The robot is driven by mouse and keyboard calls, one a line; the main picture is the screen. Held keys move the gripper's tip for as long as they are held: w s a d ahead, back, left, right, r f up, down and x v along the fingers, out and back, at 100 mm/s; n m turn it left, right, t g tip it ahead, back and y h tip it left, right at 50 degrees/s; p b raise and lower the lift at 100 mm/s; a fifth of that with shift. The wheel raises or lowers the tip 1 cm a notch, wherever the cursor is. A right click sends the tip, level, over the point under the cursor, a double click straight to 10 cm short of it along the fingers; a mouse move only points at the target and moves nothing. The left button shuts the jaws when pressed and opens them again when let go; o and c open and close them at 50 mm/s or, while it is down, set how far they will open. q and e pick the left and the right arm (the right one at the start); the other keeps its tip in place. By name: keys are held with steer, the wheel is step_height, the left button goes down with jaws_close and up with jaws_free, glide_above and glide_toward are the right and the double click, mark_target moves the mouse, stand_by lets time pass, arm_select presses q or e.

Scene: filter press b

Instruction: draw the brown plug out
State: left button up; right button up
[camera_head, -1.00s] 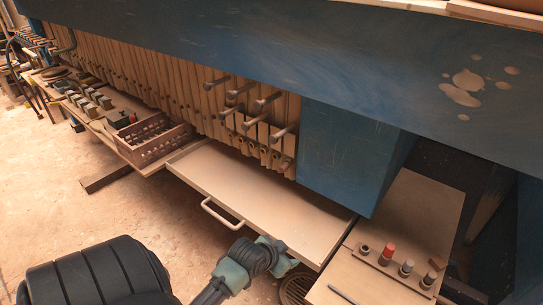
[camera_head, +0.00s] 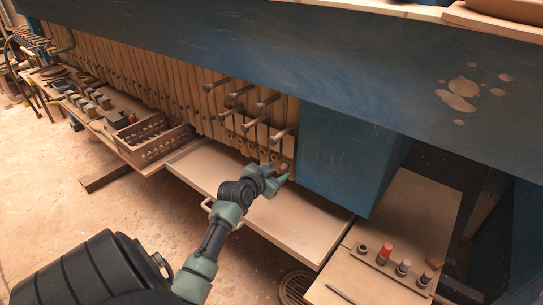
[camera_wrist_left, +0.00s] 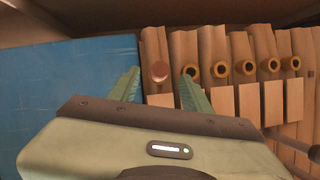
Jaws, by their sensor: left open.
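The brown plug (camera_wrist_left: 160,72) is a round reddish-brown disc at the end of a row of holes along the wooden plates, beside the blue block. The other holes, such as the nearest one (camera_wrist_left: 192,72), have yellowish rims and dark open centres. My left gripper (camera_head: 279,172) is at the lower plates, over the pale tray. In the left wrist view its two green fingers (camera_wrist_left: 159,74) are spread apart, with the plug showing between their tips. I cannot tell whether the fingers touch it. In the head view the gripper largely covers the plug. My right gripper is not in view.
Several rods (camera_head: 268,102) stick out above the holes. The blue block (camera_head: 345,160) stands close to the right. A tray (camera_head: 310,222) lies below my gripper. A brown crate (camera_head: 155,144) sits to the left. A side shelf holds a red-topped piece (camera_head: 384,253).

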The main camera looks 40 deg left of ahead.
mark_target(281, 170)
arm_select(q)
steer(key=x, duration=0.2)
steer(key=shift+w+f, duration=0.15)
steer(key=shift+w, duration=0.2)
steer(key=shift+w+a+f, duration=0.1)
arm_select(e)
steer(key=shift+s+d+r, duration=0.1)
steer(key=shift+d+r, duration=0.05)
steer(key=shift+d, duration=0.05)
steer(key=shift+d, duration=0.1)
arm_select(q)
jaws_close()
